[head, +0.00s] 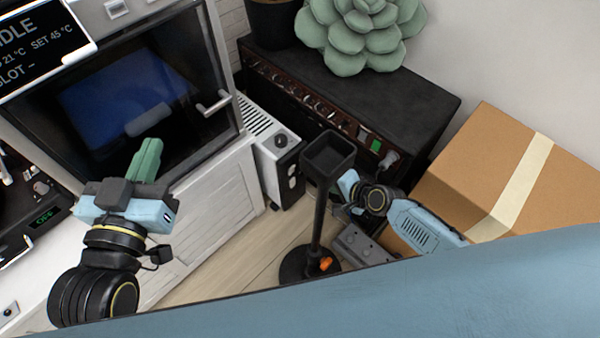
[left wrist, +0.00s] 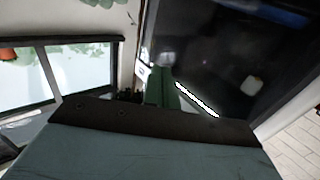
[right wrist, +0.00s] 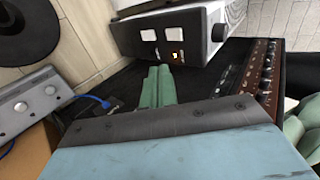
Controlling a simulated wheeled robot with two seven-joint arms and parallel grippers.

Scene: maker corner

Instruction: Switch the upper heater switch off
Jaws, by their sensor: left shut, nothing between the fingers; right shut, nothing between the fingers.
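The white heater (head: 277,165) stands on the floor between the white cabinet and the black amplifier-like box. Its front has a dark knob at the top and two pale switches below it. In the right wrist view the heater (right wrist: 195,32) lies sideways, with the upper switch (right wrist: 173,34) nearer the knob and the lower switch (right wrist: 148,35) farther left. My right gripper (right wrist: 158,70) is shut and empty, its green fingers pointing at the heater front just short of the switches; contact cannot be told. In the head view its fingers are hidden behind the black stand. My left gripper (head: 148,150) is shut and empty before the dark glass door.
The black stand (head: 318,215) with a square cup rises between the heater and my right arm. A cardboard box (head: 500,175) is at the right. The black box (head: 400,90) carries a succulent (head: 360,30). A grey box with knobs (right wrist: 35,105) lies near my right gripper.

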